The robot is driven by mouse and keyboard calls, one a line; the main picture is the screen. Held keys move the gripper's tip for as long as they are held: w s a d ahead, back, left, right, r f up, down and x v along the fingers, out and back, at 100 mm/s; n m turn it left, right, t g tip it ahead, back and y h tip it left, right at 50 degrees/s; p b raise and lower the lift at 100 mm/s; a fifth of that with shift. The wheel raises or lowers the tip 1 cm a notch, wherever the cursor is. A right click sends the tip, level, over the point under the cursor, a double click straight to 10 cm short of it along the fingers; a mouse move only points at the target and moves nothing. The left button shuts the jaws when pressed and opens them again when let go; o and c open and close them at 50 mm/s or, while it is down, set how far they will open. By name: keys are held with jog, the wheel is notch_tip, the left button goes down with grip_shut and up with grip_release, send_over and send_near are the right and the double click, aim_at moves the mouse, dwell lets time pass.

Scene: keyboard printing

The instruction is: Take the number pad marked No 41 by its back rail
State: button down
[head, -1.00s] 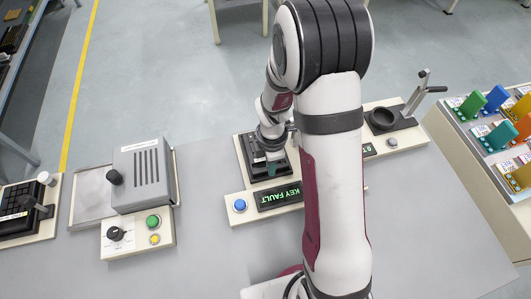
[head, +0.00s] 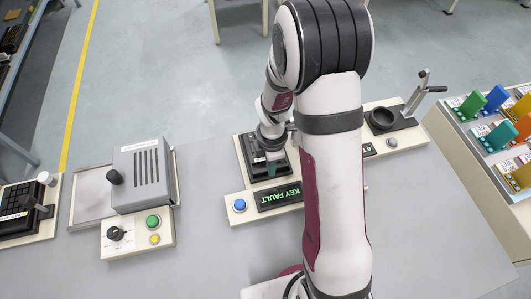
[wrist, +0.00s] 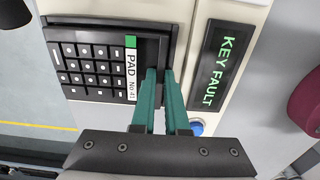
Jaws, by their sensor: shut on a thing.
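The number pad (wrist: 92,68), black with rows of keys, has a white label reading PAD No 41 and a green patch at one end. It lies in a dark recess of a beige station (head: 232,208). My gripper (wrist: 160,72) has teal fingers, shut on the pad's back rail (wrist: 150,48), the dark strip beside the label. The fingers partly hide the rail. In the head view my gripper (head: 273,160) is over the pad, and my wrist covers much of it.
The station's display (head: 280,196) reads KEY FAULT, with a blue button (head: 240,205) beside it. A grey lidded box (head: 142,175) stands left. A lever device (head: 405,115) stands right, and a rack of coloured pieces (head: 500,130) is far right. The front grey table is mostly clear.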

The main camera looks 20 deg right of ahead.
jog(key=shift+r, duration=0.1)
notch_tip(320, 180, up, 18)
dwell(0.5)
dwell(1.7)
